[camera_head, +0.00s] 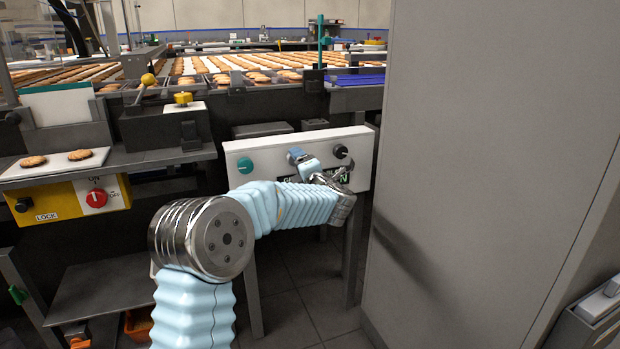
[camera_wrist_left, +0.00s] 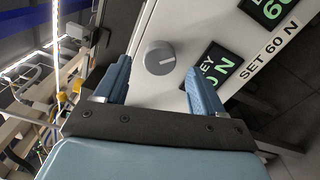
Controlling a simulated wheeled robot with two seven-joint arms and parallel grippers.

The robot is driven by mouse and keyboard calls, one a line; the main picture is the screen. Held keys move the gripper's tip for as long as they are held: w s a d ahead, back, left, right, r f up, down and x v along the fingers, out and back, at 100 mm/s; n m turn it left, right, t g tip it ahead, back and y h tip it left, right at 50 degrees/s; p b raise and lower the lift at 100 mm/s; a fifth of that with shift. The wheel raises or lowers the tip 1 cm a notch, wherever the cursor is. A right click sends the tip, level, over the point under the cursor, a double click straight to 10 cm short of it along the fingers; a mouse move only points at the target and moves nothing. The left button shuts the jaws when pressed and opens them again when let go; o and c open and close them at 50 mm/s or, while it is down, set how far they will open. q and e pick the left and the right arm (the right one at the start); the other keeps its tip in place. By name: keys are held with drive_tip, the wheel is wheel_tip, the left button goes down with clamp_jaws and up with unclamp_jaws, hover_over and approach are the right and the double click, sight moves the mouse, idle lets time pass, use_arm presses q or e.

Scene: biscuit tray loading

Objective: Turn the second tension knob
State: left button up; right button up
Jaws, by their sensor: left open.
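The white control panel (camera_head: 235,148) stands at centre in the head view. It bears a teal knob (camera_head: 245,165) at its left and a black knob (camera_head: 340,151) at its right. My left gripper (camera_head: 303,160) is at the panel between these two knobs. In the left wrist view, the grey round knob (camera_wrist_left: 158,57) with a pale pointer line shows between the two blue fingers of my left gripper (camera_wrist_left: 158,66). The fingers are open, with gaps on both sides of the knob. My right gripper is not in view.
Green displays (camera_wrist_left: 212,68) and a "SET 60 N" label lie beside the knob. A large grey cabinet (camera_head: 480,130) stands close on the right. A biscuit conveyor (camera_head: 220,75) runs behind the panel. A yellow box with a red knob (camera_head: 96,198) is at the left.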

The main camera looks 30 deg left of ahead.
use_arm(q)
drive_tip(key=v, duration=1.1)
drive_tip(key=shift+b, duration=0.4)
drive_tip(key=shift+s+d, duration=0.1)
drive_tip(key=d+f+m+h+p, duration=0.1)
drive_tip(key=d+f+m+h, duration=0.25)
drive_tip(key=f+m, duration=0.4)
drive_tip(key=d+f+m+h+p, duration=0.2)
drive_tip(key=d+f+m+h, duration=0.15)
drive_tip(key=f, duration=0.65)
drive_tip(key=d+f+m+h+p, duration=0.1)
drive_tip(key=d+f+m+h, duration=0.25)
drive_tip(key=f+m, duration=0.4)
drive_tip(key=s+d+f+m+g+h+p, duration=0.1)
drive_tip(key=s+d+f+m+g+h, duration=0.2)
drive_tip(key=s+f, duration=0.45)
drive_tip(key=s+d+f+m+g+h+p, duration=0.1)
drive_tip(key=s+d+f+m+g+h, duration=0.15)
drive_tip(key=s+f, duration=0.55)
drive_tip(key=s+d+f+m+g+h, duration=0.1)
drive_tip(key=s+d+f+m+g, duration=0.1)
drive_tip(key=s, duration=0.5)
drive_tip(key=s+d+f+m+g+h, duration=0.1)
drive_tip(key=s+d+f+m+g, duration=0.1)
drive_tip(key=s, duration=0.5)
drive_tip(key=shift+d+f+m+g+p, duration=0.2)
drive_tip(key=shift+f+m+g+p, duration=0.25)
drive_tip(key=shift+g, duration=0.2)
